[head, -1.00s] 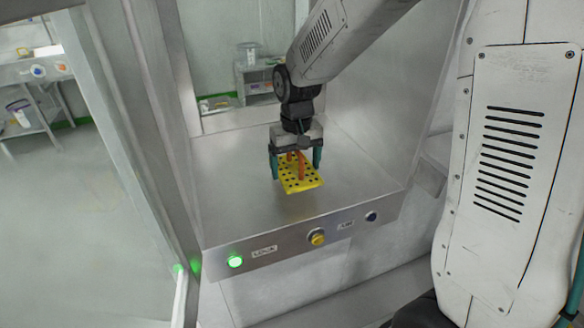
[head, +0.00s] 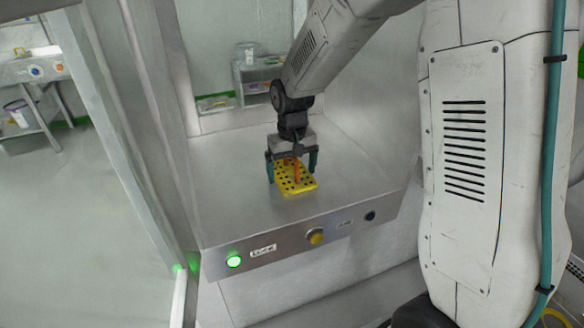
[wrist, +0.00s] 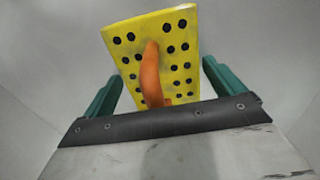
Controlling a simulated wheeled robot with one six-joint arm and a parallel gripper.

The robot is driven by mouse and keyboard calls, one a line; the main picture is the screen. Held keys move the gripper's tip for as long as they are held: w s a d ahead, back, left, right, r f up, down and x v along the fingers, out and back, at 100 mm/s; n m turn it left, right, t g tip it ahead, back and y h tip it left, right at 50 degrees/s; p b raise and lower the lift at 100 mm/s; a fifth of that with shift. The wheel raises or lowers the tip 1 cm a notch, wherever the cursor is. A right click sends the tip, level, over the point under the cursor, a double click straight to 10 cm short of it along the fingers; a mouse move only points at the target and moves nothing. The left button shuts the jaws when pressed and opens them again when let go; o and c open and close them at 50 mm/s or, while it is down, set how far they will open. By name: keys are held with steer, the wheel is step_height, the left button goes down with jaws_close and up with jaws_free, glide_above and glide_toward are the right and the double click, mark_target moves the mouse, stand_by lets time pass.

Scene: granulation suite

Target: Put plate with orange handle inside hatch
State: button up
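The yellow plate (head: 306,182) with black holes is inside the steel hatch, at or just above its floor (head: 345,185). Its orange handle (head: 295,172) stands up from the middle. My gripper (head: 291,174) is over the plate, with its teal fingers spread wide, one on each side. In the wrist view the plate (wrist: 183,45) and the handle (wrist: 150,75) show between the fingers of my gripper (wrist: 161,70). The fingers are clear of the handle. I cannot tell whether they touch the plate's edges. The plate's lower end is hidden by the gripper body.
The hatch's front panel has a lit green button (head: 234,261), a yellow button (head: 315,236) and a dark button (head: 370,216). The open door frame (head: 135,130) stands at left. Through the far opening a shelf (head: 255,80) shows. The hatch floor around the plate is bare.

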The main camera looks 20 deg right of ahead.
steer(key=shift+r, duration=0.1)
step_height(320, 180, up, 7)
steer(key=shift+s+r, duration=0.2)
steer(key=shift+r, duration=0.35)
steer(key=s+d+r, duration=0.1)
steer(key=s+r, duration=0.1)
steer(key=s, duration=0.8)
steer(key=s+d+r, duration=0.1)
steer(key=s+r, duration=0.2)
steer(key=s, duration=0.6)
steer(key=s+d+r+t, duration=0.1)
steer(key=s+r, duration=0.2)
steer(key=s, duration=0.7)
steer(key=shift+s+r, duration=0.2)
steer(key=shift+s, duration=0.15)
